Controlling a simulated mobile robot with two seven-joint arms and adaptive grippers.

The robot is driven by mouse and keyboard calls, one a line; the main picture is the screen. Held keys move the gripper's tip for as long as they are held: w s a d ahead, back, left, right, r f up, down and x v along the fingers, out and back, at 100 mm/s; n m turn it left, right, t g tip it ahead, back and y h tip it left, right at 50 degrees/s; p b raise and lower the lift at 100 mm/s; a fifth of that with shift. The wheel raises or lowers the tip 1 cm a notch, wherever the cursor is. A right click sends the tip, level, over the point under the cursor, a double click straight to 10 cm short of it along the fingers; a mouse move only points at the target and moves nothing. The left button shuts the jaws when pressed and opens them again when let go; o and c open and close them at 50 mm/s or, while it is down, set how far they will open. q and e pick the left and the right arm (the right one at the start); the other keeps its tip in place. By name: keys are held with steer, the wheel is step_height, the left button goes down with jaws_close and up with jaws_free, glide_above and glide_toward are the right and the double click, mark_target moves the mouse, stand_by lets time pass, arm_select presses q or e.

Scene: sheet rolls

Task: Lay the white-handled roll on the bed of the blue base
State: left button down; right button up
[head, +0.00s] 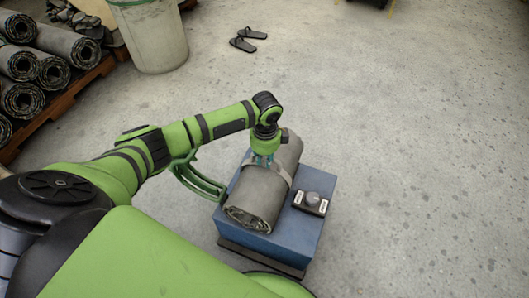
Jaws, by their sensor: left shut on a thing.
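The blue base (284,238) stands on the floor in the middle of the head view, low and box-shaped. A thick grey-brown sheet roll (257,197) lies lengthwise over the left part of its top, its spiral end facing me. A pale strap or handle crosses the roll's middle; I cannot clearly tell its colour as white. My left gripper (262,160) comes down from above and is shut on this roll at the strap, hiding part of it. I cannot tell whether the roll rests fully on the bed or is slightly above it. My right gripper is not in view.
A curved dark green bar (197,183) is left of the base. Several rolls (60,42) lie on a wooden pallet, beside a pale bin (153,40). Floor at right is clear.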

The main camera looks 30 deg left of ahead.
arm_select(q)
steer(key=shift+w+r, duration=0.1)
steer(key=shift+w, duration=0.1)
steer(key=c, duration=1.1)
jaws_free()
steer(key=shift+s+f, duration=0.2)
steer(key=shift+f, duration=0.05)
steer(key=shift+c, duration=0.2)
steer(key=shift+d+r, duration=0.1)
step_height(320, 180, up, 12)
steer(key=p, duration=0.2)
steer(key=shift+p, duration=0.3)
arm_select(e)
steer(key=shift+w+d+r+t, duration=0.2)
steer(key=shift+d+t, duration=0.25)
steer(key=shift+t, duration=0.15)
